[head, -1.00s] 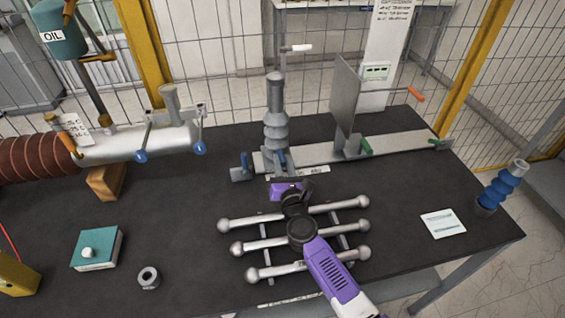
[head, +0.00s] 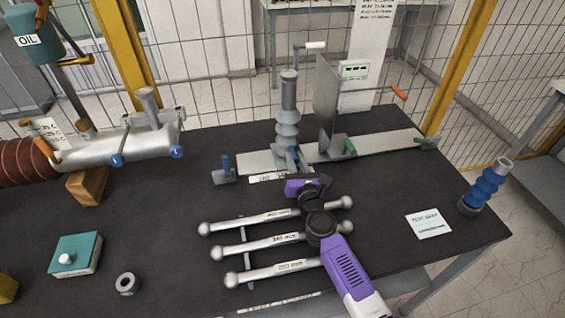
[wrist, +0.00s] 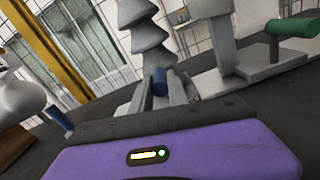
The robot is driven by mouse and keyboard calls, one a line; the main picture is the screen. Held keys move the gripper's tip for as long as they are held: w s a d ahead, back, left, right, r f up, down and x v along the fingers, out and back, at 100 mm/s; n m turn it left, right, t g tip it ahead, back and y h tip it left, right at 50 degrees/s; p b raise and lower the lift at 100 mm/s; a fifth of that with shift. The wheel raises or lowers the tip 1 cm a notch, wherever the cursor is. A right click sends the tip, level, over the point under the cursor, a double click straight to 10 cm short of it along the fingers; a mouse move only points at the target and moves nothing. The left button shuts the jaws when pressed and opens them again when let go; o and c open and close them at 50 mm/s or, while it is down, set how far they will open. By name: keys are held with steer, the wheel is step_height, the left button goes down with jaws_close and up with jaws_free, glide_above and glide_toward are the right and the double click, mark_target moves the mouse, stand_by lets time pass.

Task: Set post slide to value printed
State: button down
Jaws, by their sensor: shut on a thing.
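The post slide is a grey ribbed post (head: 288,122) standing upright on a pale flat rail (head: 385,146). It also shows in the wrist view (wrist: 140,35), its top cut off. My gripper (head: 295,168) is at the post's foot, shut on its blue handle (wrist: 160,82); the fingers sit on either side of it. A grey upright plate (head: 326,95) stands on the rail just right of the post, apart from it. A white label (head: 267,178) lies along the rail's front; its print is too small to read. A "test gap" card (head: 428,223) lies at right, its value unreadable.
Several ball-ended rods (head: 250,220) on a rack lie under and left of my arm. A second blue-handled clamp (head: 225,170) is at the rail's left end. A green handle (head: 349,147) is at the plate's foot. A blue ribbed piece (head: 484,187) stands at far right.

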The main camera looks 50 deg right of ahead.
steer(key=shift+s+d, duration=0.75)
steer(key=shift+d, duration=0.35)
steer(key=c, duration=1.3)
jaws_free()
steer(key=shift+v, duration=3.9)
